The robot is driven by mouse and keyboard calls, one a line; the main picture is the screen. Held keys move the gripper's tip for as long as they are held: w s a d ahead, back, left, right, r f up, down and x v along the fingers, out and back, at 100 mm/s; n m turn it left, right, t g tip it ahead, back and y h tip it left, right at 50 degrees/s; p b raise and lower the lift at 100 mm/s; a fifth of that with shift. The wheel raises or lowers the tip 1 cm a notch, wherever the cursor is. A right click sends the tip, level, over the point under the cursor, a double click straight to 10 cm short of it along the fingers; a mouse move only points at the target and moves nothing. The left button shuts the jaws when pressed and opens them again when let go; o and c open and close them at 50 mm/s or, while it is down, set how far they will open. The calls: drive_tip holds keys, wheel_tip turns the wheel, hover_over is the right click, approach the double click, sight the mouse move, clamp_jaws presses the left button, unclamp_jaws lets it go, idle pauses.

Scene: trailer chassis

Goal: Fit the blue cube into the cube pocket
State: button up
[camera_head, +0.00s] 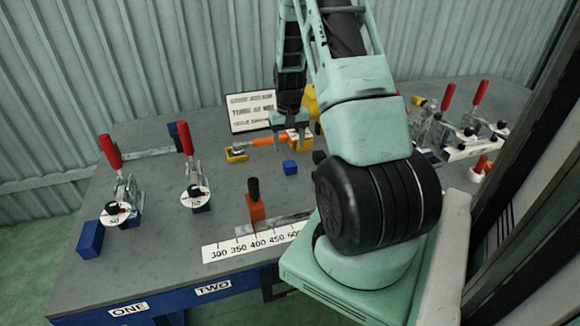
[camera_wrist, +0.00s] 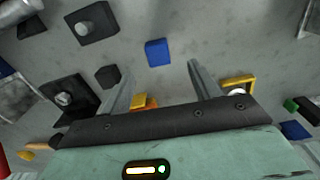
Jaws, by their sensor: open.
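A small blue cube (camera_head: 290,167) sits on the grey bench top, right of the middle. In the wrist view the blue cube (camera_wrist: 157,52) lies just beyond the fingertips, in line with the gap between them. My gripper (camera_wrist: 160,74) is open and empty, with its fingers apart and not touching the cube. In the head view my gripper (camera_head: 290,122) hangs above the bench behind the cube, partly hidden by my arm. I cannot tell for certain which fixture is the cube pocket. A yellow frame (camera_wrist: 238,84) shows right of the fingers.
Red-handled clamps (camera_head: 118,185) stand at the left and more (camera_head: 475,110) at the right. A larger blue block (camera_head: 90,238) is at the left edge. An orange block with a black handle (camera_head: 256,207) stands near the scale strip (camera_head: 250,243). A sign (camera_head: 250,110) stands at the back.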

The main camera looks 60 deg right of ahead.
hover_over(290, 164)
drive_tip(key=f, duration=0.4)
drive_tip(key=shift+a+f+p, duration=0.15)
drive_tip(key=shift+a+p, duration=0.15)
drive_tip(key=shift+w+d+f+p, duration=0.15)
drive_tip(key=shift+f+p, duration=0.15)
drive_tip(key=shift+f, duration=0.6)
drive_tip(key=shift+s+d+f+p, duration=0.15)
drive_tip(key=shift+f+p, duration=0.1)
drive_tip(key=shift+f, duration=0.6)
drive_tip(key=shift+w+d+f+p, duration=0.15)
drive_tip(key=shift+f+p, duration=0.15)
drive_tip(key=shift+f, duration=0.6)
drive_tip(key=c, duration=1.1)
